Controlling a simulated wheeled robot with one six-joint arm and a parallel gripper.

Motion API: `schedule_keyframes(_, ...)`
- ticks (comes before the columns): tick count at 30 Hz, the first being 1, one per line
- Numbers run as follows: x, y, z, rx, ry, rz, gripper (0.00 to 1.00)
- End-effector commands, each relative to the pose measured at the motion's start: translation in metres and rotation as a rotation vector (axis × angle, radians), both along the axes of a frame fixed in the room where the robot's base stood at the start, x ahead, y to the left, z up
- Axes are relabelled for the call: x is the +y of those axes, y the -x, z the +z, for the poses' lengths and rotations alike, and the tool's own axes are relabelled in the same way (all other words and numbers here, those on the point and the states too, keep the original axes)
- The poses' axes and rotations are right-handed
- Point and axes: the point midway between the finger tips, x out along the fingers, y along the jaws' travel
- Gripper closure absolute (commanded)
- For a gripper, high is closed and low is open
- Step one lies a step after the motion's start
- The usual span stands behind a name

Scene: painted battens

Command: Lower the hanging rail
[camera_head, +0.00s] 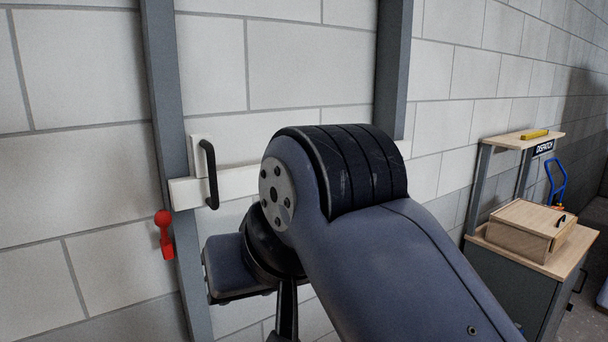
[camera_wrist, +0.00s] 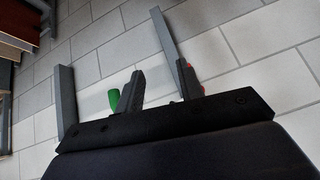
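The white rail (camera_head: 235,182) lies level across two grey uprights on the wall. A black upright handle (camera_head: 210,174) sits near its left end. A red lever (camera_head: 164,236) is on the left upright, just below the rail. My arm covers the rail's middle and right part in the head view, and my gripper cannot be made out there. In the wrist view my gripper (camera_wrist: 160,76) has its two fingers apart, with nothing visible between them but wall and rail. A green cylinder (camera_wrist: 114,100) shows beside the left finger. A red part (camera_wrist: 182,64) shows beside the right finger.
The left upright (camera_head: 168,100) and right upright (camera_head: 392,70) stand against the block wall. At right is a grey cabinet (camera_head: 505,290) with a wooden box (camera_head: 515,232) on top. A shelf (camera_head: 510,141) above it holds a yellow object. A blue-framed item (camera_head: 556,185) stands beyond.

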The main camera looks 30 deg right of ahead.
Motion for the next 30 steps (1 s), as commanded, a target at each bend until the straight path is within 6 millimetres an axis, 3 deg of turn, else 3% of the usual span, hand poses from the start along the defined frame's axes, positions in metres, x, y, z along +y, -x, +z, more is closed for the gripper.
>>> schedule_keyframes(9, 0.0, 0.0, 0.009, 0.002, 0.0, 0.0, 0.65)
schedule_keyframes(14, 0.0, -0.011, 0.012, -0.017, -0.003, 0.015, 0.78)
schedule_keyframes(17, -0.001, -0.036, 0.022, -0.074, -0.005, 0.05, 0.86)
schedule_keyframes(22, -0.016, -0.104, 0.051, -0.254, 0.008, 0.112, 1.0)
schedule_keyframes(27, -0.053, -0.165, 0.082, -0.451, 0.052, 0.114, 1.0)
schedule_keyframes(30, -0.078, -0.189, 0.096, -0.541, 0.087, 0.093, 1.0)
